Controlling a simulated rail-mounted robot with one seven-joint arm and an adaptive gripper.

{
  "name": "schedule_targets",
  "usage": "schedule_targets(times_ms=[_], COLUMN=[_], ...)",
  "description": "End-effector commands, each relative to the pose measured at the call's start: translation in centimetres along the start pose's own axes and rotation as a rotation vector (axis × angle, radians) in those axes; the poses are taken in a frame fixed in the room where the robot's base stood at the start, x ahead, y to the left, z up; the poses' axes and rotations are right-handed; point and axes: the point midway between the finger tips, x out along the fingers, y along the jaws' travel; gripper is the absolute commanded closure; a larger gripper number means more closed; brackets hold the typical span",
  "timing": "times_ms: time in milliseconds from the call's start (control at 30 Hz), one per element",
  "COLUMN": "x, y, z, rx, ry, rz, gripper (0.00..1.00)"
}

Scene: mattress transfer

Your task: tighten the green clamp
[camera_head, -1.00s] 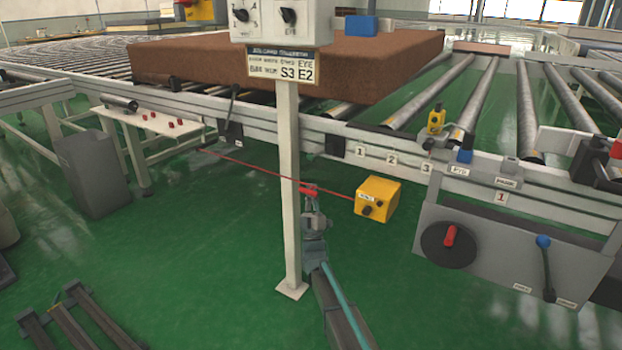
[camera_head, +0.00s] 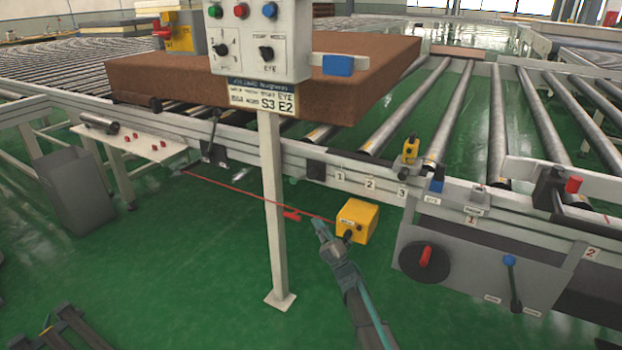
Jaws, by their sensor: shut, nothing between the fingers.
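Another dark fitting with a red knob (camera_head: 572,185) is on the rail at far right. My gripper (camera_head: 317,222) is shut and empty, low in front of the conveyor. In the picture it lies just left of the yellow box (camera_head: 357,218) and by the end of the red cord (camera_head: 245,192); whether it touches either I cannot tell.
A post (camera_head: 273,200) with a control box (camera_head: 258,45) stands left of my gripper. A brown mattress (camera_head: 380,70) lies on the rollers. A grey panel (camera_head: 470,265) with a red-handled dial hangs at right.

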Motion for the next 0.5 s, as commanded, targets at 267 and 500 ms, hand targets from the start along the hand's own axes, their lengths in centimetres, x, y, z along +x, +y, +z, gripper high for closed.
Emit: schedule_targets(times_ms=[267,500], x=[-0.2,2.7], y=[0.4,-0.2], z=[0.2,0.1], rx=[-0.014,-0.014], ry=[0.056,0.058], rz=[-0.125,-0.123], gripper=[1.00,1.00])
